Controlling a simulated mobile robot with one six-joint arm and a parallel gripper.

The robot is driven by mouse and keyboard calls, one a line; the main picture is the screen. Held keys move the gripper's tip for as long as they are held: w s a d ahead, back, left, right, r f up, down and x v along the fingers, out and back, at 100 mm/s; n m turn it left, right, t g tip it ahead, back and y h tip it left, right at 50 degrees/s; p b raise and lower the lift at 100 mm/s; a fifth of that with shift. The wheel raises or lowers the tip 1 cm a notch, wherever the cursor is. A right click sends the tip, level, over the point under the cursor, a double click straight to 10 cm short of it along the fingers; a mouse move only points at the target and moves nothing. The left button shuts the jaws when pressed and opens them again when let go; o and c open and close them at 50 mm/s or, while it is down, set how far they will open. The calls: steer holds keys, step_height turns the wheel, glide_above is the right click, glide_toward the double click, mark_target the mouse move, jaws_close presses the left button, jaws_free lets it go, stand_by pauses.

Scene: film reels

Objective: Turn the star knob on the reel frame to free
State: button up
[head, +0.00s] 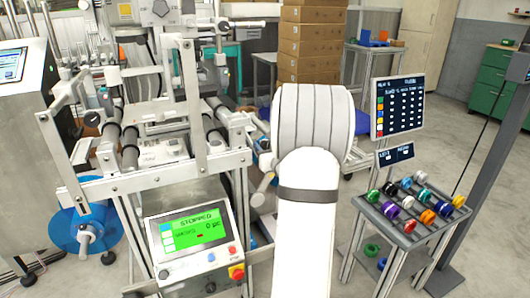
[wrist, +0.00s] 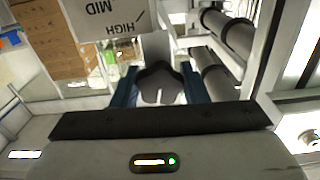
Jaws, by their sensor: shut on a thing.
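In the wrist view, the dark star knob (wrist: 158,78) sits between the two blue fingers of my gripper (wrist: 160,92), which is shut on it. A grey plate stands right behind the knob. A label plate (wrist: 106,18) above it shows HIGH and MID upside down, with a short line by HIGH; no "free" mark is readable. In the head view, the reel frame (head: 205,165) stands left of centre. My white arm hides the gripper and the knob there.
Dark rollers (wrist: 215,75) run close right of the knob in the wrist view. The machine's screen (head: 190,229) reads STOPPED. A blue reel (head: 72,232) hangs at the frame's left. A rack of coloured spools (head: 400,240) stands at the right, below a monitor (head: 397,107).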

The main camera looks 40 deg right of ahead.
steer(key=shift+f+n+b, duration=0.2)
steer(key=shift+n+b, duration=0.65)
steer(key=shift+n, duration=0.15)
steer(key=shift+r+n, duration=0.2)
steer(key=shift+n, duration=0.3)
steer(key=o, duration=1)
steer(key=p+v, duration=0.1)
steer(key=v, duration=0.6)
steer(key=shift+s, duration=0.4)
